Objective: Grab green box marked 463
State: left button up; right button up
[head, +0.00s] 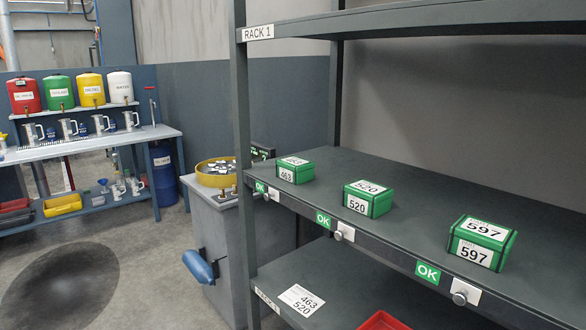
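The green box marked 463 (295,170) sits on the middle shelf of the rack, at its left end next to the rack post. A green box marked 520 (369,199) stands to its right, and a green box marked 597 (482,243) stands farther right and nearer. All three rest upright on the shelf, apart from each other. Neither of my grippers shows in the head view.
The grey rack (245,120) has an upper shelf above the boxes and a front edge with green OK labels and knobs. A red tray (383,321) and a paper (301,299) marked 463 and 520 lie below. A grey cabinet (215,250) with a yellow round tray (215,173) stands left.

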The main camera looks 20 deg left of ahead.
aim_at(295, 170)
jog(key=i+j, duration=0.15)
jog(key=j, duration=0.15)
jog(key=i+j+z, duration=0.1)
jog(key=j, duration=0.2)
jog(key=i+j+z, duration=0.1)
jog(key=i+j, duration=0.25)
jog(key=j, duration=0.3)
jog(key=i+j+z, duration=0.1)
jog(key=j, duration=0.2)
jog(key=i+j+z, duration=0.25)
jog(key=j, duration=0.8)
jog(key=j+z, duration=0.2)
jog(key=j, duration=0.8)
jog(key=k+j, duration=0.15)
jog(key=j, duration=0.25)
jog(key=k+j+z, duration=0.15)
jog(key=j, duration=0.25)
jog(key=k+j, duration=0.1)
jog(key=j, duration=0.3)
jog(key=k+j+z, duration=0.15)
jog(key=j, duration=0.2)
